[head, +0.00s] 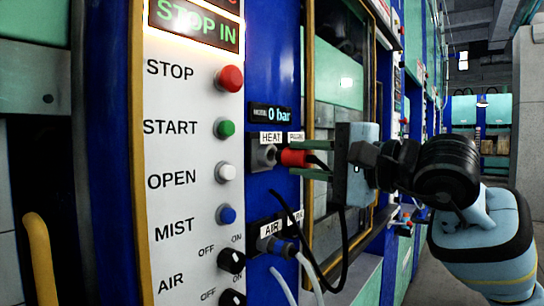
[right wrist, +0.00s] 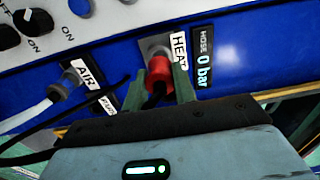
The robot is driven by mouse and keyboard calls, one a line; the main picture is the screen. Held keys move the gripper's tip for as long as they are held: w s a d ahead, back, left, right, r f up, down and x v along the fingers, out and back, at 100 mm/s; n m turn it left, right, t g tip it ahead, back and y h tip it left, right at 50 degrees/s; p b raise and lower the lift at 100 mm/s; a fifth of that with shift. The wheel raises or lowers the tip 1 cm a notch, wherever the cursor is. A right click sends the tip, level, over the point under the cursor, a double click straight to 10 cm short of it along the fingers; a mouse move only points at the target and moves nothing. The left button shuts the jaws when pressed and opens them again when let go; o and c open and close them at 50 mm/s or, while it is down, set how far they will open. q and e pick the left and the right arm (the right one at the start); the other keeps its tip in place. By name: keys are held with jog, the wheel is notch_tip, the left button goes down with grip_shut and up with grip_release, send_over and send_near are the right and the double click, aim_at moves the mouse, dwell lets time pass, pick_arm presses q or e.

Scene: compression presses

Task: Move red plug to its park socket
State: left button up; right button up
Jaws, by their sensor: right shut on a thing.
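The red plug (head: 295,157) is between the fingers of my right gripper (head: 300,158), with a black cable trailing from it. In the right wrist view the red plug (right wrist: 159,76) sits between the green fingertips (right wrist: 166,88). The plug lines up with the grey socket labelled HEAT (head: 263,156), which also shows in the right wrist view (right wrist: 155,47). I cannot tell whether plug and socket touch. A second, partly hidden label (head: 296,137) is right of HEAT; its socket is hidden behind the plug and gripper. My left gripper is out of view.
Below is the AIR socket (head: 268,243) with a grey plug and pale hose. A white button panel (head: 185,180) stands left, with a gauge reading 0 bar (head: 270,114) above. A yellow-edged door frame (head: 308,90) is close right. The black cable hangs below my gripper.

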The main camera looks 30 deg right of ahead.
dwell(0.3)
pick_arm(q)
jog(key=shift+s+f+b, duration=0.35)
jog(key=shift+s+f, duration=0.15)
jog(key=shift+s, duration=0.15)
pick_arm(e)
jog(key=v, duration=0.4)
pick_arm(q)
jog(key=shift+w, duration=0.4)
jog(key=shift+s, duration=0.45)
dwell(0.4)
